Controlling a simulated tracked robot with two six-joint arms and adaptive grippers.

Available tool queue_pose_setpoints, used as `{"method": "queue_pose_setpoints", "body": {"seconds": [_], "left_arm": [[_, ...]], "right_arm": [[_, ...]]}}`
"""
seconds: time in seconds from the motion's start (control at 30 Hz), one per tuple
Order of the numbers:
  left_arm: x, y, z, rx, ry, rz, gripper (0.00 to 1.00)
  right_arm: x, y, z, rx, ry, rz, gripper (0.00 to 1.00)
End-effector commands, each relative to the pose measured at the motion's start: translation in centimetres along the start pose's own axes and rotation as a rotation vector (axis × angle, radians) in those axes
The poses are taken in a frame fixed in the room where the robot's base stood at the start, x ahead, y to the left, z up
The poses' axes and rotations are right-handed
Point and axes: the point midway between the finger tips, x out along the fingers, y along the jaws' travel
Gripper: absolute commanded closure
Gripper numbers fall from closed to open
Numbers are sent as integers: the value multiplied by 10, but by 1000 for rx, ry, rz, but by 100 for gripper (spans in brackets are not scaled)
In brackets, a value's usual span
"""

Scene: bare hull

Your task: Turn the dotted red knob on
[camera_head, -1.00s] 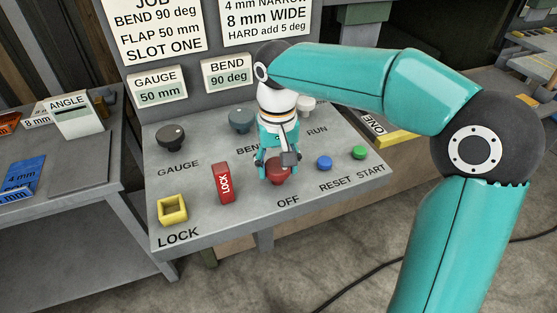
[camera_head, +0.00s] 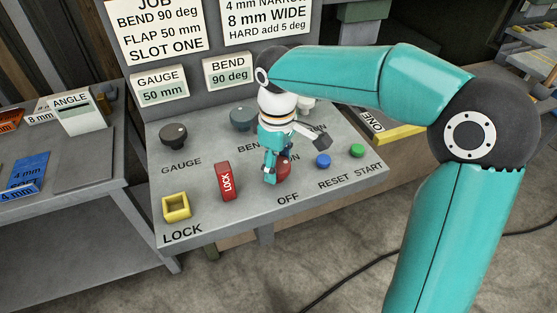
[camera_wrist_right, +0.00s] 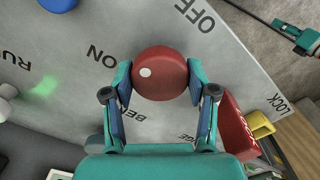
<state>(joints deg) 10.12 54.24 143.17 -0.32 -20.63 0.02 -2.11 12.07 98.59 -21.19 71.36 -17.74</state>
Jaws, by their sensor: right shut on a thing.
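The red knob (camera_wrist_right: 165,85) is round with one white dot, on the grey sloped panel. In the right wrist view the dot sits on the knob's left side, the side of the word ON, away from OFF. My right gripper (camera_wrist_right: 160,72) is shut on the knob, one finger against each side. In the head view the right gripper (camera_head: 276,170) reaches down onto the panel and partly hides the red knob (camera_head: 285,168) and the lettering. A small teal part, perhaps my left gripper (camera_wrist_right: 297,35), shows at the wrist view's upper right; its fingers are unclear.
A red LOCK tag (camera_head: 226,181) and a yellow open box (camera_head: 176,206) stand left of the knob. Blue (camera_head: 323,160) and green (camera_head: 357,150) buttons are to its right. Dark GAUGE (camera_head: 173,135) and grey-blue BEND (camera_head: 243,118) knobs are behind.

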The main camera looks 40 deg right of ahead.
Motion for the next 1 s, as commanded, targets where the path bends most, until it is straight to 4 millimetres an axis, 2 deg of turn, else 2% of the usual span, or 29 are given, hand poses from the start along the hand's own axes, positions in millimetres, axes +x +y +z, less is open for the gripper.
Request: {"method": "queue_pose_setpoints", "body": {"seconds": [0.3, 0.7, 0.73, 0.87, 1.0], "left_arm": [[-2, 1, 0, 0, 0, 0, 60], [-2, 1, 0, 0, 0, 0, 60], [-2, 1, 0, 0, 0, 0, 60], [-2, 1, 0, 0, 0, 0, 60], [-2, 1, 0, 0, 0, 0, 60]], "right_arm": [[0, 0, 0, -87, 0, 0, 78], [0, 0, 0, -95, 0, 1, 78], [0, 0, 0, -95, 0, 1, 41], [0, 0, 0, -94, 0, 1, 20], [0, 0, 0, -93, 0, 1, 18]]}}
